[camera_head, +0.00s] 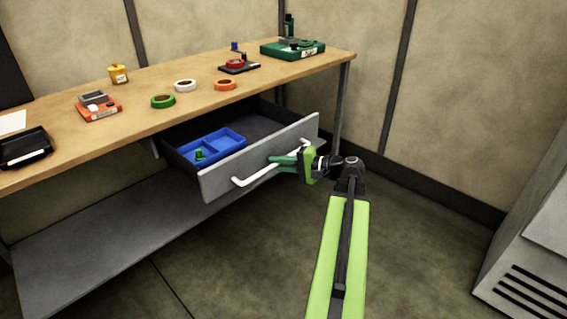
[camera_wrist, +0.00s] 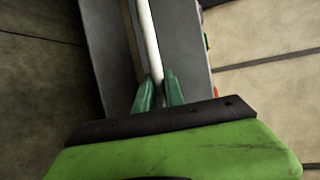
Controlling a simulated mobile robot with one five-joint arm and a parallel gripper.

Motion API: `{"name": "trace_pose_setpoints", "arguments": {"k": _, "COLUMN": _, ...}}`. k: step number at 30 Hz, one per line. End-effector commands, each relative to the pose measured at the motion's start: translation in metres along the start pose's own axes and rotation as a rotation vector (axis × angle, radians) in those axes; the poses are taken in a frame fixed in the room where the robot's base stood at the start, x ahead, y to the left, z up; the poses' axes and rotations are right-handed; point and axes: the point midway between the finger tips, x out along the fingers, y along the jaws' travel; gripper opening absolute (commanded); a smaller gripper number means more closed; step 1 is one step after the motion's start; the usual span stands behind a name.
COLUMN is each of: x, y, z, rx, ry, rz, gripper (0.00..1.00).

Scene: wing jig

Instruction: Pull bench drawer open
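The grey bench drawer (camera_head: 225,179) stands pulled out from under the wooden bench (camera_head: 60,122), its inside showing. A white bar handle (camera_head: 253,178) runs along its front; it also shows in the wrist view (camera_wrist: 149,40). My gripper (camera_head: 280,163) is at the right part of the handle. In the wrist view, its green fingertips (camera_wrist: 159,88) sit on either side of the bar, close against it. The gripper looks shut on the handle. The fingers hide a short stretch of the bar.
A blue divided tray (camera_head: 226,140) with a small green item lies in the drawer. Tape rolls, an orange device (camera_head: 98,108) and a green case (camera_head: 292,51) stand on the bench. A grey vented cabinet (camera_head: 530,255) stands at right. Floor before the drawer is clear.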

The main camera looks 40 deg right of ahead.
Motion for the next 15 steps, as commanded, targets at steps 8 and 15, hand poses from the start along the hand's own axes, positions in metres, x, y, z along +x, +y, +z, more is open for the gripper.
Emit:
{"name": "trace_pose_setpoints", "arguments": {"k": 8, "x": -0.0019, "y": 0.0011, "z": 0.0023, "rx": 0.001, "ry": -0.008, "rz": 0.002, "gripper": 0.36}}
{"name": "trace_pose_setpoints", "arguments": {"k": 15, "x": -0.0046, "y": 0.0013, "z": -0.0002, "rx": 0.002, "ry": -0.002, "rz": 0.002, "gripper": 0.36}}
